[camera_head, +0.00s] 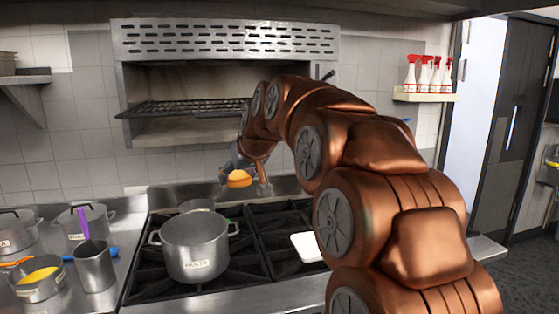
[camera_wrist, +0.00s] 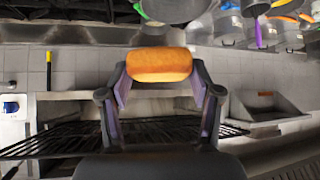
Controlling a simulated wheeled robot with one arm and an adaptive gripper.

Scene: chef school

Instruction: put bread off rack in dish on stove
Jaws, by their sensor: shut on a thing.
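The bread (camera_head: 238,178) is a golden-brown loaf held above the back of the stove, in front of the oven opening. My gripper (camera_head: 246,177) is shut on it; the wrist view shows the bread (camera_wrist: 159,64) across the fingertips, with a finger at each end. The wire rack (camera_head: 185,107) juts from the oven opening, above and left of my gripper. A white dish (camera_head: 306,247) sits on the right part of the stove (camera_head: 262,262), below and right of the bread. My arm hides its right side.
A large pot (camera_head: 194,247) stands on the left burners, with a smaller pot (camera_head: 196,205) behind it. Pots and a utensil holder (camera_head: 94,267) crowd the left counter. Spray bottles (camera_head: 428,75) stand on a right wall shelf.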

